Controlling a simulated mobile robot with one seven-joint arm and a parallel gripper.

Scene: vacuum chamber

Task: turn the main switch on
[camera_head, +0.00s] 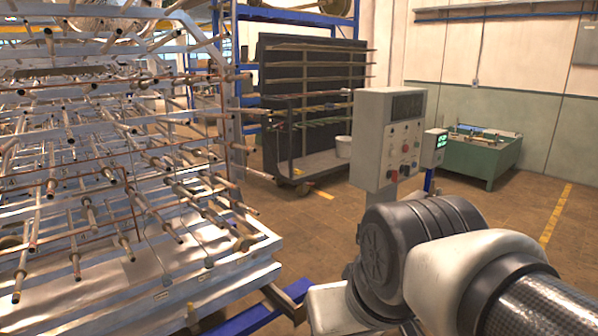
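A grey control box (388,139) stands on a post right of the picture's middle. Its right-hand face carries a dark display (407,106) at the top and several small knobs and buttons, some red (405,147), below it. Which of these is the main switch I cannot tell at this size. My arm reaches in from the lower right, in front of and below the box. Its joints hide part of the floor there. My gripper is not in view, so its opening and any contact with the box are not shown.
A large metal rack with many protruding rods (120,190) fills the left side. A smaller unit with a green screen (434,147) stands right of the box. Behind are a dark wheeled rack (315,100) and a green table (480,158). Brown floor (515,215) is clear at right.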

